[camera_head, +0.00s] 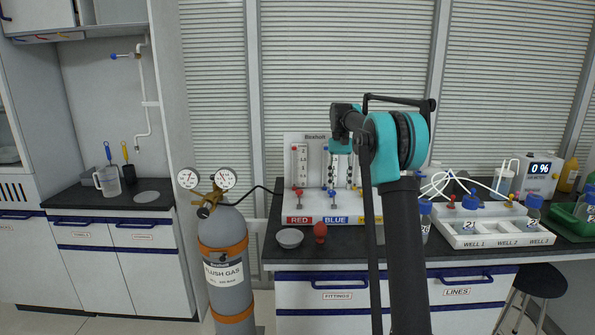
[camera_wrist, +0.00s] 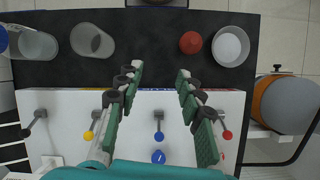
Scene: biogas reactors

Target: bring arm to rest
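My arm rises in front of the bench in the head view, and its upper part bends over toward the gas panel (camera_head: 308,146). My gripper (camera_wrist: 160,70) is open in the wrist view, its two green-padded fingers apart with nothing between them. It hangs above the panel; its height cannot be told. A blue valve handle (camera_wrist: 158,136) shows between the fingers, a yellow one (camera_wrist: 88,135) to the left and a red one (camera_wrist: 227,134) to the right. In the head view my arm hides part of the panel and the fingers are not clear.
A flush gas cylinder (camera_head: 225,268) with two gauges stands left of the bench. A white tray with bottles (camera_head: 492,240) is on the right. A stool (camera_head: 540,281) stands below.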

